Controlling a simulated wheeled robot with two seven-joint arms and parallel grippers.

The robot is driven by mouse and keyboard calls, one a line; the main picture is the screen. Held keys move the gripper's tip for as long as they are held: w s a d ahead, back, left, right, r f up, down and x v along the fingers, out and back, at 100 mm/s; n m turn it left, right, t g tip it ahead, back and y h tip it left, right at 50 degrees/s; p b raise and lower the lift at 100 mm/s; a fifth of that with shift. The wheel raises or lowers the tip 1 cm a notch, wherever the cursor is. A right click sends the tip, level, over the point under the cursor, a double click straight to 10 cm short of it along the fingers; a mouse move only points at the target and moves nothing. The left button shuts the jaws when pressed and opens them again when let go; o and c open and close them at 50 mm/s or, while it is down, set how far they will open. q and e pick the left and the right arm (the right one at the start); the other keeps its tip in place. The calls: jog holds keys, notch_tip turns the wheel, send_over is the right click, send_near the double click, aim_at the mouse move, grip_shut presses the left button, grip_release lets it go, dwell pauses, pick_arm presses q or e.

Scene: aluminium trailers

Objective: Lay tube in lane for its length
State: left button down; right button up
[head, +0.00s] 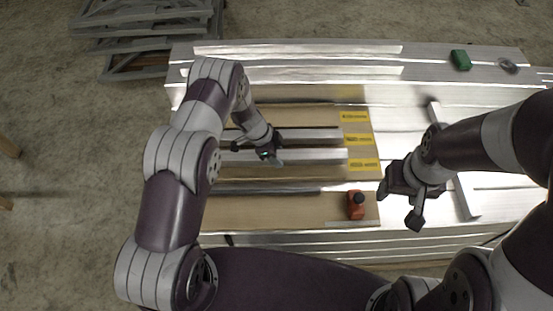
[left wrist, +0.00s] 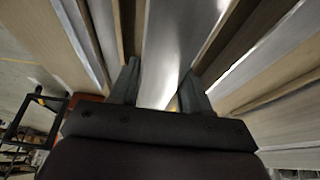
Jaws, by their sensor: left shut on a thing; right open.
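The brown board (head: 290,209) lies on the bright metal surface, with lanes running left to right and yellow labels (head: 363,164) at their right ends. A silver tube (head: 315,155) lies along the middle of the board, under my left gripper (head: 270,160). In the left wrist view the fingers of my left gripper (left wrist: 160,90) stand on both sides of the silver tube (left wrist: 165,55), shut on it. I cannot tell whether its underside touches the lane floor. Another silver tube (head: 310,134) lies just behind it. My right gripper (head: 398,206) is open and empty, right of the board.
A darker metal strip (head: 280,188) lies along the board nearer me. A red-orange object (head: 355,205) with a black top sits at the board's front right. A green block (head: 461,60) and a grey ring (head: 508,65) sit at the back right. Grey frames (head: 140,35) are stacked behind left.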

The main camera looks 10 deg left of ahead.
pick_arm(q)
jog(key=shift+f, duration=1.65)
jog(key=c, duration=0.5)
grip_release()
